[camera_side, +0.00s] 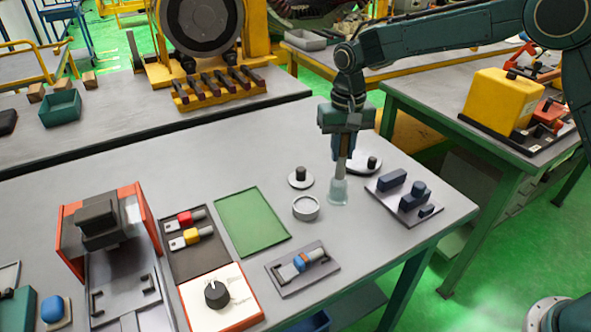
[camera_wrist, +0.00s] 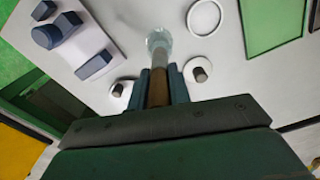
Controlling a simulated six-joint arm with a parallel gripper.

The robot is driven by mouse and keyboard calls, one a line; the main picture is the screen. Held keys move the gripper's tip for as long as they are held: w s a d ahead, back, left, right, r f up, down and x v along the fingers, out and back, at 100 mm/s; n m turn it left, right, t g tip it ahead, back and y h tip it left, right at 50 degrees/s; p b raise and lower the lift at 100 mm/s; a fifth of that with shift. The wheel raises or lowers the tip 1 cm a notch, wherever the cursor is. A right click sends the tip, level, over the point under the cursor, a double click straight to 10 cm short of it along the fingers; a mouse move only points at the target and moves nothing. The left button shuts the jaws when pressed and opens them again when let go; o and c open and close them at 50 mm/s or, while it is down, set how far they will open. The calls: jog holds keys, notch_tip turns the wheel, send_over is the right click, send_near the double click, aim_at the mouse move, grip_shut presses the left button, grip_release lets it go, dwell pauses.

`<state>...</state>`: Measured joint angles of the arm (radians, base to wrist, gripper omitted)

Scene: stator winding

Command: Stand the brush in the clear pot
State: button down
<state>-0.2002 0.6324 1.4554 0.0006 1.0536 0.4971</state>
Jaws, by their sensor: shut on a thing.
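My gripper (camera_side: 343,156) is shut on the brush (camera_side: 342,166) and holds it upright over the table's right part. In the wrist view the brush's brown shaft (camera_wrist: 158,90) sits between the two blue fingers. The clear pot (camera_side: 337,193) stands on the table directly below my gripper; it also shows in the wrist view (camera_wrist: 158,41). The brush's lower end lines up with the pot's mouth and seems to reach into it. I cannot tell how deep it goes or whether it touches the bottom.
Two round white bases with dark knobs (camera_side: 301,178) (camera_side: 367,163) flank the pot behind. A white ring (camera_side: 306,207) stands close to its left. A plate with dark blue blocks (camera_side: 404,196) lies to the right. A green mat (camera_side: 251,221) lies further left.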

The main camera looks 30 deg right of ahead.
aim_at(341, 165)
jog(key=shift+f, duration=2.15)
dwell(0.9)
jog(key=c, duration=1)
grip_release()
jog(key=shift+o, duration=0.2)
jog(key=shift+r, duration=0.1)
jog(key=shift+r, duration=3.4)
jog(key=shift+r, duration=0.1)
